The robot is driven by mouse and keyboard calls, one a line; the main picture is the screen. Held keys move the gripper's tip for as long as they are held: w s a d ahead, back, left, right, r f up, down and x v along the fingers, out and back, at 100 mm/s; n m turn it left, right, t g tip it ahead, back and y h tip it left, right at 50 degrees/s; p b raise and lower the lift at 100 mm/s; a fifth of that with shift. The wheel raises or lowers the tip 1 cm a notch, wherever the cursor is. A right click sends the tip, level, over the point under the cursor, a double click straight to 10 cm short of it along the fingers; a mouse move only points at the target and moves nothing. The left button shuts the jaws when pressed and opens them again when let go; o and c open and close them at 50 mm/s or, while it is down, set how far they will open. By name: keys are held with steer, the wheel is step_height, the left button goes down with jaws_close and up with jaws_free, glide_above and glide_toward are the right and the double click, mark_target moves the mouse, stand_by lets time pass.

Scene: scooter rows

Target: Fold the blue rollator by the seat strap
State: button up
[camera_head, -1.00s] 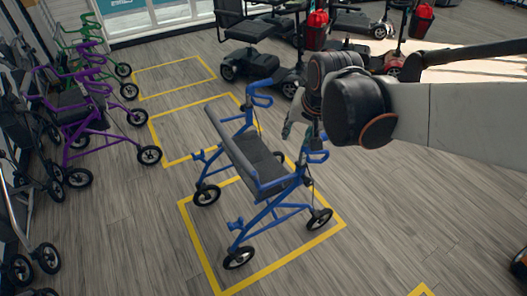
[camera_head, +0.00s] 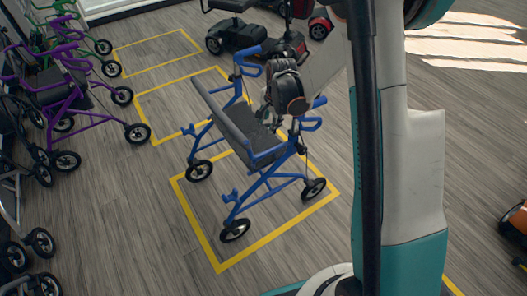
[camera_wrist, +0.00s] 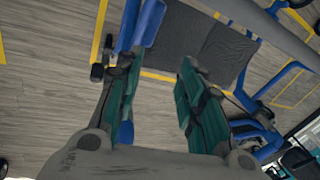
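The blue rollator (camera_head: 268,182) stands upright and unfolded, with its wheels in and around a yellow floor box. Its dark grey seat (camera_head: 238,141) lies flat between the blue side frames. The seat (camera_wrist: 190,42) also fills the upper middle of the wrist view. I cannot make out the seat strap. My gripper (camera_head: 268,118) is over the handle side of the seat, between the side frames, and its fingers are partly hidden by my wrist.
A purple rollator (camera_head: 70,95) and a green one (camera_head: 75,40) stand at left. Dark rollator wheels (camera_head: 42,241) show at the lower left. A mobility scooter (camera_head: 245,35) stands behind. Yellow floor lines (camera_head: 205,240) mark boxes. Floor in front of the blue rollator is clear.

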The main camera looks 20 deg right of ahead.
steer(key=m, duration=0.2)
glide_toward(264, 154)
steer(key=shift+g, duration=0.4)
steer(key=f+b, duration=0.2)
steer(key=w+f+b, duration=0.1)
steer(key=f, duration=0.2)
steer(key=w+f+b, duration=0.1)
steer(key=f+b, duration=0.1)
steer(key=f, duration=0.1)
steer(key=shift+a+f+b, duration=0.1)
steer(key=shift+a+b, duration=0.1)
steer(key=shift+b, duration=0.15)
jaws_close()
